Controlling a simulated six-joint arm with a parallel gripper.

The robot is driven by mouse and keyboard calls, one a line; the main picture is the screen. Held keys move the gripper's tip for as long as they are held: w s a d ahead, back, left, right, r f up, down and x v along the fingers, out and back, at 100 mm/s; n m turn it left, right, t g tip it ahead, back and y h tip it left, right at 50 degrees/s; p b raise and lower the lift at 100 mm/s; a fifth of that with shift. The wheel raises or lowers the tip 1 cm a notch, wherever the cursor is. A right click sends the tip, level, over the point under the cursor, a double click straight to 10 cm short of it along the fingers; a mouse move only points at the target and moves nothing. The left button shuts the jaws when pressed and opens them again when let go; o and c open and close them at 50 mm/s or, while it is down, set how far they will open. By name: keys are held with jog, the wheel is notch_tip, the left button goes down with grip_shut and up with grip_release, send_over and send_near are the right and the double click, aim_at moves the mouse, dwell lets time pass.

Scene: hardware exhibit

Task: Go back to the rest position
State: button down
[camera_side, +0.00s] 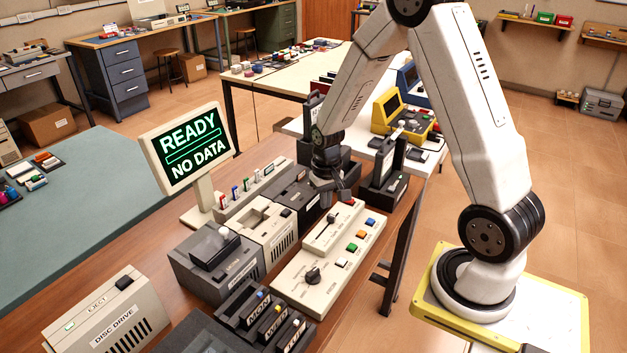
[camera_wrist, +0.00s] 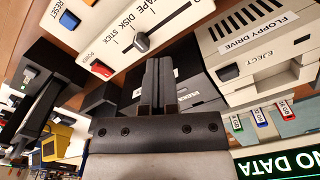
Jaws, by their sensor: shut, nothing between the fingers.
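My gripper (camera_side: 331,190) hangs over the workbench, just behind the beige control panel (camera_side: 297,285). It is shut and empty. In the wrist view its two dark fingers (camera_wrist: 160,65) lie together, pointing toward the panel's edge. They look apart from the panel, though the side view does not show the gap clearly. The panel carries a slider (camera_wrist: 141,40), a red power button (camera_wrist: 102,69), a dark knob (camera_side: 312,275) and coloured buttons. The monitor (camera_side: 186,148) reads "READY" and "NO DATA".
A floppy drive (camera_wrist: 260,50), a row of small coloured sticks (camera_side: 246,185) and a grey unit with a dark handle (camera_side: 215,250) crowd the bench around my gripper. A black upright device (camera_side: 385,165) stands close right.

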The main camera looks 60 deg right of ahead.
dwell(0.3)
jog(key=s+a+r+n+t, duration=0.1)
jog(key=s+a+r+n, duration=0.2)
jog(key=a, duration=0.3)
jog(key=s+a+r+n+t, duration=0.1)
jog(key=s+a+r+n, duration=0.2)
jog(key=a, duration=0.4)
jog(key=shift+s+a+r+t, duration=0.2)
jog(key=shift+s+r+t, duration=0.1)
jog(key=shift+s+r, duration=0.45)
